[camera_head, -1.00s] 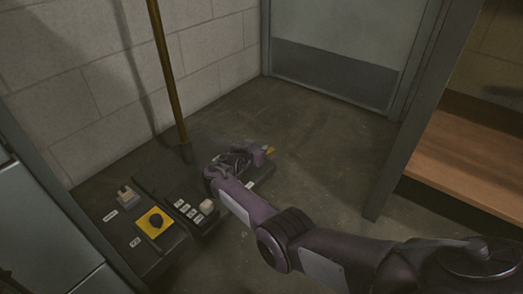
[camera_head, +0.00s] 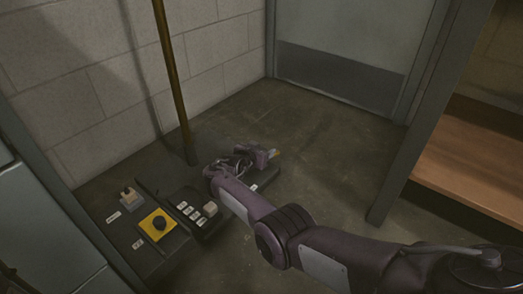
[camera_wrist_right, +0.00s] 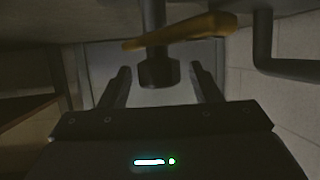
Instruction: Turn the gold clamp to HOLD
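The gold clamp (camera_wrist_right: 185,29) shows in the right wrist view as a flat gold bar across the top, with a dark round post (camera_wrist_right: 158,72) below it. My right gripper (camera_wrist_right: 161,86) is open, its two fingers on either side of the post with a visible gap to each. In the head view my right gripper (camera_head: 262,156) is low over the far end of the dark base; a small gold bit (camera_head: 276,153) shows just past it. Most of the clamp is hidden there, and no HOLD mark is legible. My left gripper is not in view.
A wooden shelf (camera_head: 470,165) stands right. The floor between is clear.

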